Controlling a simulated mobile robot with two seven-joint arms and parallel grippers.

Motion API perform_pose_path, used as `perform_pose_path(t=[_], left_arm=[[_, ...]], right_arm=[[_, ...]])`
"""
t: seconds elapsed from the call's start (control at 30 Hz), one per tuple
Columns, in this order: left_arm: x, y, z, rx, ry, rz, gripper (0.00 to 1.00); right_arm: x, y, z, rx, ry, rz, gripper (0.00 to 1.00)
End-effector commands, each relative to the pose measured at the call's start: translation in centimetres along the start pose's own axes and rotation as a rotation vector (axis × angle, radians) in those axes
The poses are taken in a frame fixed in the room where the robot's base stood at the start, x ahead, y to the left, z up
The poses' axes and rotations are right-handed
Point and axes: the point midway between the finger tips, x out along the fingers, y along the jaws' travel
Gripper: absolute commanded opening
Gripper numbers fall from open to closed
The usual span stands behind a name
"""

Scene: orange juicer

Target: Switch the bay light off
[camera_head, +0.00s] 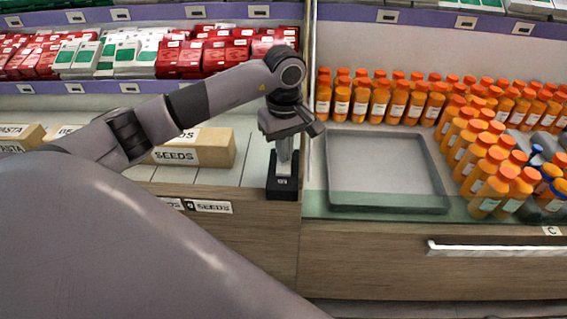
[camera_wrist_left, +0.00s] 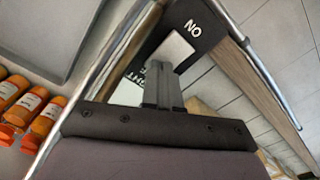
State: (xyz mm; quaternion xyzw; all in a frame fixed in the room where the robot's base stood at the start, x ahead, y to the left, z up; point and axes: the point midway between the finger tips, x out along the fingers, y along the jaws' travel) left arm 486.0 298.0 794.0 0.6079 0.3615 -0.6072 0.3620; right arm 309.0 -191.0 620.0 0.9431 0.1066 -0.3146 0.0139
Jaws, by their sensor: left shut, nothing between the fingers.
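The bay light switch is a small black box (camera_head: 283,189) on the counter's front edge in the head view, left of the post. In the left wrist view its black plate (camera_wrist_left: 207,22) shows white letters that read "NO", probably an upside-down "ON". A pale rocker (camera_wrist_left: 174,48) and a white label (camera_wrist_left: 127,91) ending in "GHT" also show. My left gripper (camera_head: 284,172) points down at the switch, shut and empty. Its fingertips (camera_wrist_left: 160,72) overlap the switch in the left wrist view; I cannot tell whether they touch it. My right gripper is out of view.
A metal post rises just right of the switch. An empty grey tray (camera_head: 388,172) lies to its right, with orange bottles (camera_head: 480,150) behind and beside it. A SEEDS box (camera_head: 205,148) stands left, behind my left arm. A drawer handle (camera_head: 490,248) sticks out below.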

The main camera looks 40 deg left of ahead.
Motion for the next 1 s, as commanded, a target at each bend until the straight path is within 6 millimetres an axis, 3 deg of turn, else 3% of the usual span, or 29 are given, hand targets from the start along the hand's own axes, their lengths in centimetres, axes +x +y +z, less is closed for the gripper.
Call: perform_pose_path(t=[0.37,1.0], left_arm=[[0.3,-0.1,0.1,0.0,-0.001,-0.004,0.0],[-4.7,-0.1,0.0,0.0,0.001,-0.002,0.0]], right_arm=[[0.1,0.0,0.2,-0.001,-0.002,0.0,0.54],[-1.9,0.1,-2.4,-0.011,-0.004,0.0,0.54]])
